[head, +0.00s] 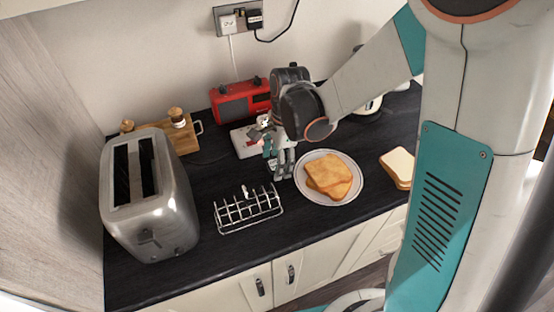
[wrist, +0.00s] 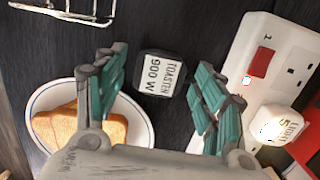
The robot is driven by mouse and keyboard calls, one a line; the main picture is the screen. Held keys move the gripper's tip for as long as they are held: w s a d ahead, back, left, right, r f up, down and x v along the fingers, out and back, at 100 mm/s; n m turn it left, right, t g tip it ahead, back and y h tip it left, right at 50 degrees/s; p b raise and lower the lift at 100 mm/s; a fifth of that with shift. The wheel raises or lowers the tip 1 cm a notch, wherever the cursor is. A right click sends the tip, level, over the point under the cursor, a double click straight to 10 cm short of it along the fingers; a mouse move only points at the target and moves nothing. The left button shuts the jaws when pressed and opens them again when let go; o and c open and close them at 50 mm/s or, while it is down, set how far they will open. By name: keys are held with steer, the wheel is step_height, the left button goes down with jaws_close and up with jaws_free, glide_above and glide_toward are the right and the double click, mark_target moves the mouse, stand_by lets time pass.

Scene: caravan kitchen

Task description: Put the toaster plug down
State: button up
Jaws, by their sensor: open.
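The toaster plug (wrist: 159,73) is a black block with a white label reading "TOASTER 900 W". In the wrist view it appears on the dark worktop between my two spread fingers, with a gap on each side. I cannot tell whether it rests flat. My gripper (wrist: 160,70) is open. The silver toaster (head: 149,195) stands at the left of the worktop.
A white socket strip (head: 243,143) with a red switch, also in the wrist view (wrist: 251,82), holds a white plug (wrist: 279,126). A wire toast rack (head: 248,209), a plate of toast (head: 303,186) and a red radio (head: 240,102) are close by. Dark worktop is clear between toaster and rack.

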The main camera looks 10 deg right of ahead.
steer(key=shift+r, duration=0.15)
step_height(320, 180, up, 12)
steer(key=d+p, duration=0.2)
steer(key=p, duration=0.2)
steer(key=s+d+r+n+t, duration=0.3)
steer(key=s+d+r+n, duration=0.1)
steer(key=s+n, duration=0.3)
steer(key=s+d+r+n+t+h, duration=0.1)
steer(key=s+d+r+n+t, duration=0.3)
steer(key=s+n, duration=0.3)
steer(key=shift+r+n, duration=0.7)
steer(key=shift+n, duration=0.2)
steer(key=shift+f, duration=0.1)
